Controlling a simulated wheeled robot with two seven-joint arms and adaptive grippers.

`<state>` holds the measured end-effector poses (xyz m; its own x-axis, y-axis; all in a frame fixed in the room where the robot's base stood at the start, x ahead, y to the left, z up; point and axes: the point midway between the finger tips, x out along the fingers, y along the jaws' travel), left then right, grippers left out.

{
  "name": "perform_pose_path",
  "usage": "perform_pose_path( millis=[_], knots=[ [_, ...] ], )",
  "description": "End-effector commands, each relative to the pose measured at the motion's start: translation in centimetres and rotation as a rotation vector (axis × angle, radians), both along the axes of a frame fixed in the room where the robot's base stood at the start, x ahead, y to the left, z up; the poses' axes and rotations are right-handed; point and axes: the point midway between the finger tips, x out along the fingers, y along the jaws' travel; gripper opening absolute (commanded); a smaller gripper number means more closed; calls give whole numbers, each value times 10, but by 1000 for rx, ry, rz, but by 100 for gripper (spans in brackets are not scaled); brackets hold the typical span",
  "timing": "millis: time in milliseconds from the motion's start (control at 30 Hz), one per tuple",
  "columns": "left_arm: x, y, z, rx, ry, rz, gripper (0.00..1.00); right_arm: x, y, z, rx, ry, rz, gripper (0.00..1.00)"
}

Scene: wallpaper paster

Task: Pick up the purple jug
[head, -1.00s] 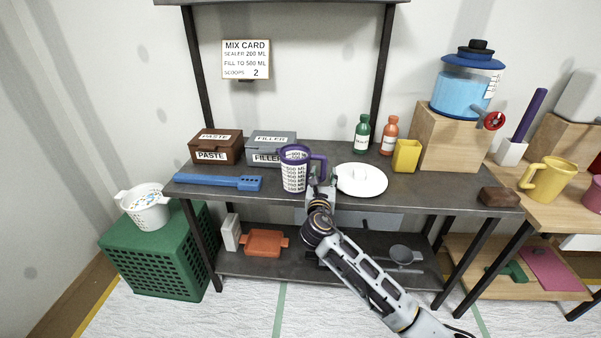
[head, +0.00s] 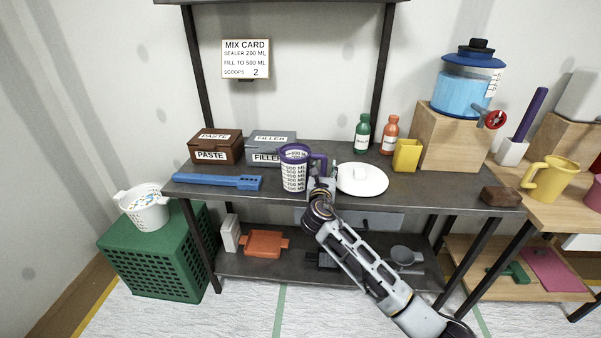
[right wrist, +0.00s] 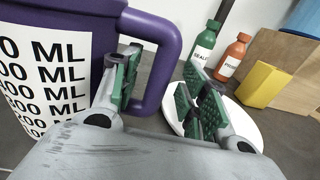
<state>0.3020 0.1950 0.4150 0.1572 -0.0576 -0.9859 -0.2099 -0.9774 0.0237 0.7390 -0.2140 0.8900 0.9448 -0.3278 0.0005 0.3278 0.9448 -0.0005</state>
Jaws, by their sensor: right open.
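The purple jug (head: 294,168) stands upright on the dark workbench (head: 415,190), with a white measuring scale on its front and its handle to the right. In the right wrist view the jug (right wrist: 85,22) fills the left side, with its handle (right wrist: 172,60) reaching towards the middle. My right gripper (head: 323,183) is open at the handle. In the wrist view its green-padded fingers (right wrist: 160,95) are spread, one on the jug side of the handle's upright and the other to its right. I cannot tell whether either finger touches it. My left gripper is not in view.
A white plate-like lid (head: 362,180) lies close right of the gripper. A blue tool (head: 215,182) lies left of the jug. The paste box (head: 214,147) and filler box (head: 262,150) stand behind. Green (head: 362,135) and orange bottles (head: 389,136) and a yellow cup (head: 407,156) stand back right.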

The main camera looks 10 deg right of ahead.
Motion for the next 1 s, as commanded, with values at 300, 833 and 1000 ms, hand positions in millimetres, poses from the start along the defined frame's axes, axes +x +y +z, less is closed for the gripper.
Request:
perform_pose_path(
  millis=[300, 833, 1000],
  knots=[
    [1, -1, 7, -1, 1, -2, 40, 9, -3, 0, 1, 1, 1, 44],
    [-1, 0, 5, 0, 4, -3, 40, 9, -3, 0, 1, 1, 1, 20],
    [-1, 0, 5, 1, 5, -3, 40, 9, -3, 0, 1, 1, 1, 0]
  ],
)
